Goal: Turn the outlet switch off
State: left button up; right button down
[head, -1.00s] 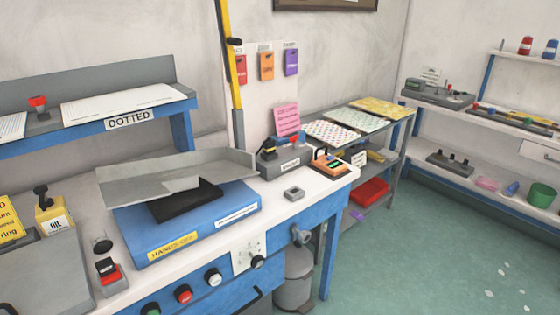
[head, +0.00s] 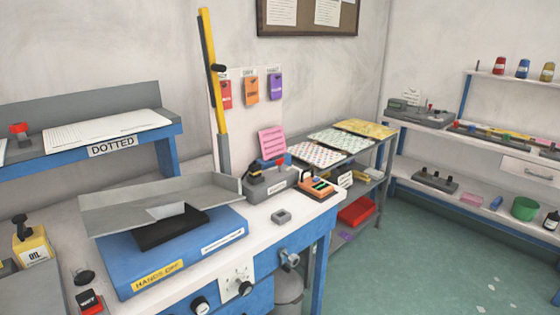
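No part in view can be read for certain as the outlet switch. A grey box (head: 272,186) with a black knob-like part, a red part on top and a small white label stands at the back right of the workbench. A small red-and-black switch block (head: 89,303) sits at the front left of the bench, cut by the lower edge. A round selector dial (head: 243,288) and a dark knob (head: 200,305) are on the blue front panel. Neither of my grippers is in view.
A blue machine base (head: 170,255) marked HANDS OFF carries a grey tray (head: 160,203). A yellow post (head: 213,80) rises behind it. A small orange-and-black device (head: 316,187) stands by the bench's right end. Green floor (head: 420,260) lies open between bench and right-hand shelves.

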aim_at(279, 162)
jog(key=i+z, duration=0.45)
jog(key=i+j+z, duration=0.1)
jog(key=i+z, duration=0.25)
jog(key=z, duration=0.15)
